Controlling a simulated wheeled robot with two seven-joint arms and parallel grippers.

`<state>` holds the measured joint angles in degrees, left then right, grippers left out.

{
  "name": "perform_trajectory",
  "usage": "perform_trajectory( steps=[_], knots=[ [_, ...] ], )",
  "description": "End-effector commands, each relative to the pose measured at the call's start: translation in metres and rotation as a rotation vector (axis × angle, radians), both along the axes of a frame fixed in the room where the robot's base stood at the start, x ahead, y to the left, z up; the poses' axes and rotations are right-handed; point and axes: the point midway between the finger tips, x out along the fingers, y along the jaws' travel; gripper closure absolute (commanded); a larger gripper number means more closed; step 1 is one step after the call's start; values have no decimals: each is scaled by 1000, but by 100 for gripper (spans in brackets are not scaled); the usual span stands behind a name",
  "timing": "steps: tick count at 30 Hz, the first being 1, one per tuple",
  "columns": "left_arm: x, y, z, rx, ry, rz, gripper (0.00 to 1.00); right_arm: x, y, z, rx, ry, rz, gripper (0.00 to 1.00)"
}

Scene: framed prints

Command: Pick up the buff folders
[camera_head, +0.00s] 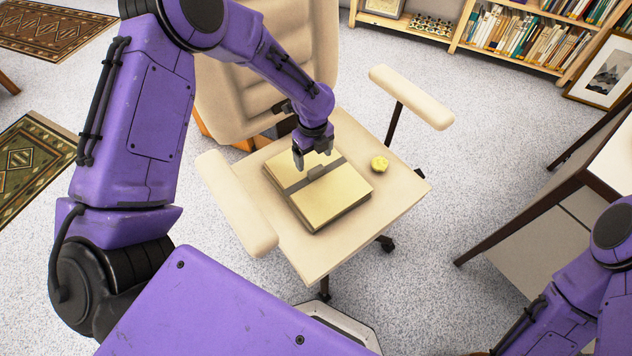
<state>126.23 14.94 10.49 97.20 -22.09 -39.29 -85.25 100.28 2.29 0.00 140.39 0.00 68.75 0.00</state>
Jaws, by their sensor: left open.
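The buff folders (333,201) lie as a flat stack with a dark grey band around them, on the seat of a cream office chair (292,248). My left gripper (313,162) is over the far part of the stack, pointing down, with its jaws open. I cannot tell whether its fingertips touch the folders. The gripper hides part of the stack's far edge. My right arm shows at the lower right, but its gripper is out of view.
A desk (560,205) is at the right. A bookshelf (515,38) and a framed print (607,72) are at the back right.

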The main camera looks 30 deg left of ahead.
Motion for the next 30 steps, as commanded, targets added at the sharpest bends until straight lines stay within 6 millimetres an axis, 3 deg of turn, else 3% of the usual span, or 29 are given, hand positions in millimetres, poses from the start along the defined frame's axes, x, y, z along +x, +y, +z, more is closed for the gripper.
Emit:
perform_trajectory(
  steps=[12, 20, 21, 22, 28, 29, 30],
  knots=[
    [3, -6, -64, 0, 1, 0, 15, 0, 0, -13, 0, 0, 0, 57],
    [3, -6, -70, 0, -1, -1, 15, 0, 0, -13, 0, 0, 0, 57],
    [3, -6, -70, 0, -1, -1, 18, 0, 0, -13, 0, 0, 0, 57],
    [3, -6, -70, 0, -1, -1, 28, 0, 0, -13, 0, 0, 0, 57],
    [3, -6, -69, 0, -1, 0, 93, 0, 0, -13, 0, 0, 0, 57],
    [3, -6, -69, 0, -1, 0, 100, 0, 0, -13, 0, 0, 0, 57],
    [4, -6, -68, 0, -3, 0, 100, 0, 0, -13, 0, 0, 0, 57]
  ],
)
